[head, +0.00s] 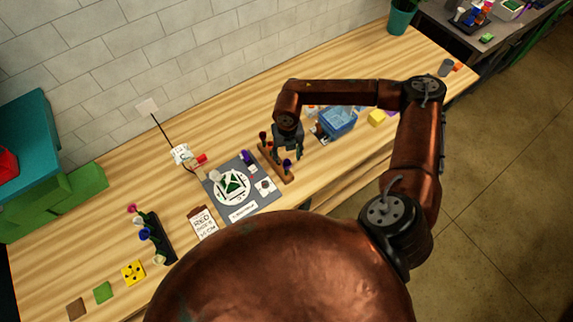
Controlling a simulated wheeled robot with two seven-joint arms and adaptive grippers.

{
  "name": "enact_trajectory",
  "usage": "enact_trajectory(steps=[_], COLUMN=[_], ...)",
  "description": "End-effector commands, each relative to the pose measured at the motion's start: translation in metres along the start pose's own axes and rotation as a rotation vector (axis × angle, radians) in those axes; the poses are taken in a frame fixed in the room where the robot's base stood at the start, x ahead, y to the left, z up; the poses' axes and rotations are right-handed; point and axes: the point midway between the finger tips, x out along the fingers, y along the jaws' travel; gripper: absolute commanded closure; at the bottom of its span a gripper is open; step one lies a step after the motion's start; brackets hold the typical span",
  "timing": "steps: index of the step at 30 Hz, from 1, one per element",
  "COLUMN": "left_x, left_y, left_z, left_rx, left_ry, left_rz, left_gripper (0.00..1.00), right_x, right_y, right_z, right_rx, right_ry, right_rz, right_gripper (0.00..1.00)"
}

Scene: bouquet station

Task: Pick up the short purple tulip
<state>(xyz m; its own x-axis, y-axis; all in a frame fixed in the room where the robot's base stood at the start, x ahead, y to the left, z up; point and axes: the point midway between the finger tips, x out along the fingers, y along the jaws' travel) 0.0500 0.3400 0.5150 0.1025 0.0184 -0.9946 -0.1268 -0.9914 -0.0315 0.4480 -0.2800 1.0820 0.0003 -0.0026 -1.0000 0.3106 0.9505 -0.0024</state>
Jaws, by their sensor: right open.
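A brown wooden holder (275,165) stands beside the right edge of the grey mat. A small purple bloom (287,163) shows at its front end, and red blooms (263,137) at its back end. Another purple item (247,156) lies at the mat's upper edge; I cannot tell whether it is a flower. My right gripper (287,151) is open and points down over the holder, close to the blooms. It hides part of the holder, and I cannot tell whether it touches a stem. My left gripper is out of view.
The grey mat (214,191) carries a round white pattern. A dark rack (160,243) with several coloured flowers stands at left. A blue basket (338,121) and a yellow block (376,117) are right of the gripper. A written card (202,222) lies left of the mat.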

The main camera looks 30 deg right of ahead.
Motion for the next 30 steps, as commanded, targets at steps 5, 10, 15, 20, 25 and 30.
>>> enact_trajectory(steps=[5,10,15,20,25,30], left_x=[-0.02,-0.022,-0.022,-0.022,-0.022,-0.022], left_y=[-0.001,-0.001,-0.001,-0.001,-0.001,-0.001], left_z=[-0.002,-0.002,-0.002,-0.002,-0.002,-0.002], left_rx=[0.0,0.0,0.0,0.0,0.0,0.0], left_ry=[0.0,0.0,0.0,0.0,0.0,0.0], left_rz=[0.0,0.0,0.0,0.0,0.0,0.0], left_gripper=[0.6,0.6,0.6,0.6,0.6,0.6], right_x=[0.023,0.043,0.046,0.046,0.045,0.045], right_y=[0.006,0.005,0.006,0.006,0.006,0.006], right_z=[-0.004,-0.003,-0.003,-0.003,-0.003,-0.003], right_rx=[-0.001,0.0,-0.001,-0.001,-0.001,-0.001], right_ry=[0.005,0.002,0.002,0.002,0.002,0.002], right_rz=[0.0,0.002,0.003,0.003,0.003,0.003], right_gripper=[0.53,0.53,0.53,0.57,0.69,0.81])
